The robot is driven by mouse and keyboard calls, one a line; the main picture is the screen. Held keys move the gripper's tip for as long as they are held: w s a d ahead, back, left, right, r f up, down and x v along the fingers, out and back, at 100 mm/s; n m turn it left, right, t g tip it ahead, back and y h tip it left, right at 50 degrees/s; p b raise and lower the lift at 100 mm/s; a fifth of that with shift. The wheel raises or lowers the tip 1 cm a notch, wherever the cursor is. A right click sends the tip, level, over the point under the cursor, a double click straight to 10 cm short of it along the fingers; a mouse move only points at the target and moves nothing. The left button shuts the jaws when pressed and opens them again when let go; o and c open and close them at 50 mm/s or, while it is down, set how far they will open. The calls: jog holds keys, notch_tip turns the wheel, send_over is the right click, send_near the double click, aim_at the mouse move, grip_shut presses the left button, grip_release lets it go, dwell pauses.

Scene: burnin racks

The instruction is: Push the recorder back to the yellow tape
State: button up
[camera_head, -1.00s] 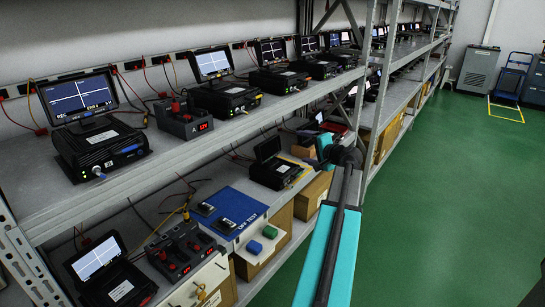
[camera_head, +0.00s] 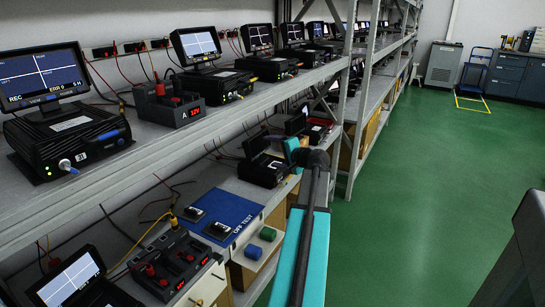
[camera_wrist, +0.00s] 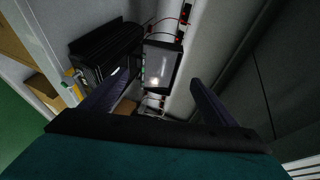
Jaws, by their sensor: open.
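Several black recorders with small screens stand on the shelves; I cannot tell for sure which one the task means. In the head view, one recorder (camera_head: 264,168) sits on the lower shelf, just left of the end of my teal arm. The wrist view shows a black finned recorder (camera_wrist: 105,48) with a lit screen (camera_wrist: 162,66) beside it. My gripper (camera_wrist: 160,80) is open, its two dark fingers apart with the screen seen between them. Contact cannot be told. I cannot make out yellow tape on the shelf; yellow tape (camera_head: 472,104) marks the floor at the far right.
A large recorder (camera_head: 66,147) and a red-display power unit (camera_head: 169,106) stand on the upper shelf (camera_head: 150,155). A blue test mat (camera_head: 222,212) and another power unit (camera_head: 175,265) are below. A metal rack post (camera_head: 357,110) rises beyond my arm. Green floor (camera_head: 410,190) is open.

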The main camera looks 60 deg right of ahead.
aim_at(255, 147)
jog(key=shift+d, duration=0.1)
dwell(0.3)
jog(key=shift+b+x, duration=0.45)
jog(key=shift+x, duration=6.35)
jog(key=c, duration=1.7)
jog(key=shift+d+r, duration=0.1)
jog(key=shift+d, duration=0.1)
